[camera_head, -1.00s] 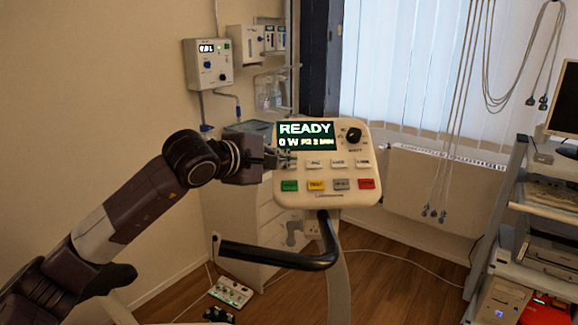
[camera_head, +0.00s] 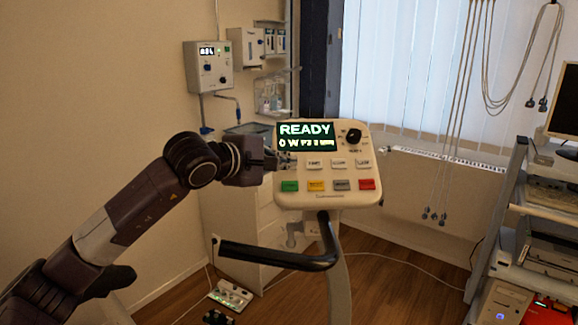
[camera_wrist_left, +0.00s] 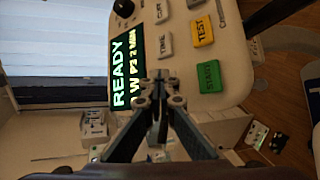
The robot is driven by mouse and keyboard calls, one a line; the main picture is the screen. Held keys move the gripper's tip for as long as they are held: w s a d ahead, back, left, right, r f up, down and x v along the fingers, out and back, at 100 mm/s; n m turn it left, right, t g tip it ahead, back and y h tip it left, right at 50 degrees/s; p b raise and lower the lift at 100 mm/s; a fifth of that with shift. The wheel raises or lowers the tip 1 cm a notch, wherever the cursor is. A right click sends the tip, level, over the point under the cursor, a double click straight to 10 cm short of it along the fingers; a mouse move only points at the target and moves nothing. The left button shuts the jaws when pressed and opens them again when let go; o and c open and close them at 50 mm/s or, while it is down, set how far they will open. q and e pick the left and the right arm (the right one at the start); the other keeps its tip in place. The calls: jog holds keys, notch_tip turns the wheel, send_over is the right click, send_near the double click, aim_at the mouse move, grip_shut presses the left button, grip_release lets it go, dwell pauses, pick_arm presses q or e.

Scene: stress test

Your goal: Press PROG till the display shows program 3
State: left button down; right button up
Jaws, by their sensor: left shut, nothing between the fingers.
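The cream console (camera_head: 325,200) has a lit display (camera_head: 305,136) reading READY, with a smaller line under it. In the left wrist view the display (camera_wrist_left: 124,70) shows that line ending in what looks like P3 2 MIN. Below the display is a row of white buttons, then coloured ones, including a green START button (camera_wrist_left: 209,77) and a yellow TEST button (camera_wrist_left: 203,31). My left gripper (camera_head: 283,163) is shut and empty, its tips at the left end of the white row. In the left wrist view the fingertips (camera_wrist_left: 160,80) hide that spot, where no PROG label shows; contact cannot be told.
A black knob (camera_head: 353,136) sits right of the display. A black handlebar (camera_head: 280,257) juts out below the console. An equipment rack (camera_head: 520,225) stands at the right. Cables (camera_head: 470,110) hang before the blinds.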

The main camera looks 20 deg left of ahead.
dwell(0.3)
pick_arm(q)
jog(key=shift+s+d+r, duration=0.1)
jog(key=shift+s+r, duration=0.25)
jog(key=shift+r, duration=0.2)
jog(key=shift+s+d+r+p, duration=0.2)
jog(key=shift+s+d+r, duration=0.1)
jog(key=shift+s+r, duration=0.6)
jog(key=shift+s+d+r+p, duration=0.25)
jog(key=shift+s+r, duration=0.3)
jog(key=shift+r, duration=0.55)
jog(key=shift+r, duration=0.1)
jog(key=s+d+r+p, duration=0.1)
jog(key=s+r, duration=0.3)
jog(key=r, duration=0.1)
jog(key=shift+d+r+p, duration=0.15)
jog(key=shift+d+p, duration=0.1)
jog(key=shift+p, duration=0.05)
